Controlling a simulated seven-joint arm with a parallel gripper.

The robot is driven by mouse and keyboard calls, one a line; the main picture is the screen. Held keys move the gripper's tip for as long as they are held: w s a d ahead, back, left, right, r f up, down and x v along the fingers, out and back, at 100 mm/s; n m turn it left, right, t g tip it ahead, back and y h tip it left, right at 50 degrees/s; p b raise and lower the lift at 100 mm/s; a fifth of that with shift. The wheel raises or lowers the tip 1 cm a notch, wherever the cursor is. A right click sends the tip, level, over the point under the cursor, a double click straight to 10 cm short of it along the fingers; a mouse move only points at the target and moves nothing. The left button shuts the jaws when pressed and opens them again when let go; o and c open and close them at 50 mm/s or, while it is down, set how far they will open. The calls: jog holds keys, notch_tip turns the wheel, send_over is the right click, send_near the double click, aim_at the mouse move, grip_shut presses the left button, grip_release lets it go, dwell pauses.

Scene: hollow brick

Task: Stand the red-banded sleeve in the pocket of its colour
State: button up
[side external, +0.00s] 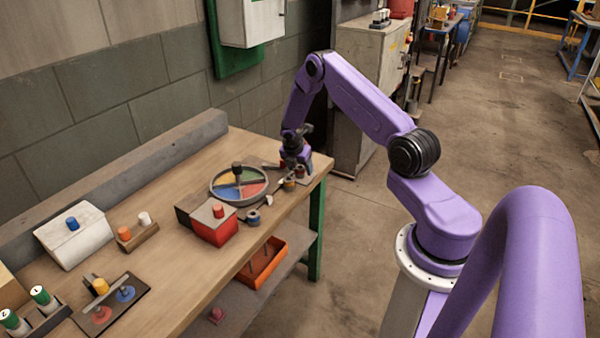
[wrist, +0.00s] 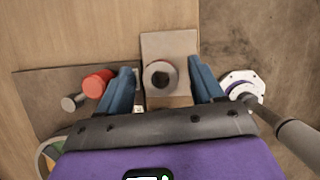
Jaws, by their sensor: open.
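A short hollow sleeve (wrist: 160,76) with a pale rim and dark bore stands on a small plate at the table's end. In the side view the red-banded sleeve (side external: 300,171) shows small beneath my gripper. My gripper (side external: 293,163) points down there, open. In the wrist view its blue fingers (wrist: 160,68) lie either side of the sleeve, with gaps. I cannot tell whether the fingertips are above it or around it. The round divided tray (side external: 213,193) has blue, yellow, red and green pockets and a dark central post. Its rim shows at lower left in the wrist view (wrist: 48,152).
A yellow-banded sleeve (side external: 289,185) and a blue-banded sleeve (side external: 253,217) stand near the front edge. A red box (side external: 215,230) stands beside the tray. The table ends just beyond the plate (wrist: 168,44).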

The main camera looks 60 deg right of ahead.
jog(key=shift+d+f, duration=0.1)
jog(key=shift+f, duration=0.15)
jog(key=shift+c, duration=0.4)
jog(key=c, duration=1.2)
